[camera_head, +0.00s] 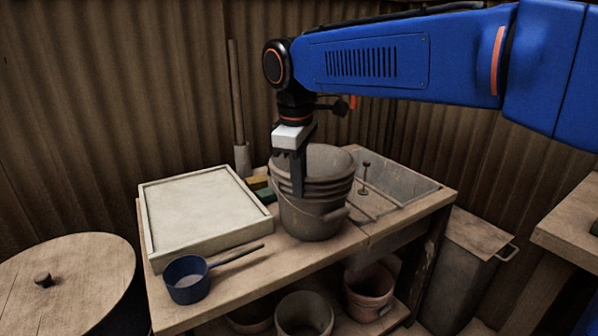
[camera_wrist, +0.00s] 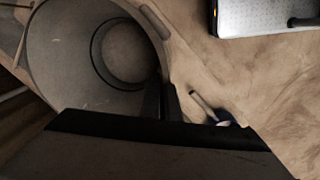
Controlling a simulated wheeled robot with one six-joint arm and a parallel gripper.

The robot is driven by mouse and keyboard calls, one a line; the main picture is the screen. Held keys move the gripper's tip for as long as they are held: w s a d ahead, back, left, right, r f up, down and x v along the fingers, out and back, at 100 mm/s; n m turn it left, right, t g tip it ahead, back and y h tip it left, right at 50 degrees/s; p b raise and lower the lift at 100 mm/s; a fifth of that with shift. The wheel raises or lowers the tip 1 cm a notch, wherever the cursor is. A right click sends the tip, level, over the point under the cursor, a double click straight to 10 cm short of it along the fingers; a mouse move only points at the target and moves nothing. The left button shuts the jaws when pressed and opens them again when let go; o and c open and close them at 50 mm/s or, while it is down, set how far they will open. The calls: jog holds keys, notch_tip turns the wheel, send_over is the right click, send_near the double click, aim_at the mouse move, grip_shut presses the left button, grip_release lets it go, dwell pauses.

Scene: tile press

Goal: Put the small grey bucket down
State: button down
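The small grey bucket (camera_head: 318,218) is upright at the bench, with its bottom at the level of the wooden top. I cannot tell whether it fully rests there. My gripper (camera_head: 298,185) points down at its near left rim, with a dark finger in front of the ribbed wall. In the wrist view the open, empty-looking bucket (camera_wrist: 62,52) fills the upper left. My gripper's dark fingers (camera_wrist: 161,100) stand on either side of its wall and appear shut on the rim. The far finger is largely hidden in the head view.
A pale framed slab (camera_head: 198,212) and a blue dipper (camera_head: 188,279) lie left of the bucket. A grey sink (camera_head: 408,186) is at right. Sponge-like blocks (camera_head: 258,184) lie behind. Other buckets (camera_head: 304,318) stand below the bench. Bare wood (camera_head: 285,262) shows in front.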

jog(key=shift+f, duration=0.2)
jog(key=c, duration=2)
grip_release()
jog(key=r, duration=0.4)
jog(key=s+r, duration=0.1)
jog(key=r, duration=0.7)
jog(key=shift+s+a, duration=0.15)
jog(key=shift+a, duration=0.05)
jog(key=s+d+f+m+t, duration=0.1)
jog(key=s+d+f+m, duration=0.3)
jog(key=d, duration=0.5)
jog(key=s+d+f+m, duration=0.3)
jog(key=d+f, duration=0.4)
jog(key=d, duration=0.2)
jog(key=s+d+f+m+t, duration=0.1)
jog(key=s+d+f+m, duration=0.3)
jog(key=d, duration=0.4)
jog(key=s+d+f+m, duration=0.1)
jog(key=s+d+f, duration=0.1)
jog(key=f, duration=0.2)
jog(key=s+d+f+m+t, duration=0.1)
jog(key=s+d+f, duration=0.1)
jog(key=s+f, duration=0.1)
jog(key=s+d+f+m, duration=0.1)
jog(key=s+d+f, duration=0.1)
jog(key=f, duration=0.3)
jog(key=shift+s+d+f+m+t, duration=0.15)
jog(key=shift+s+f+m+t, duration=0.15)
jog(key=shift+s, duration=0.2)
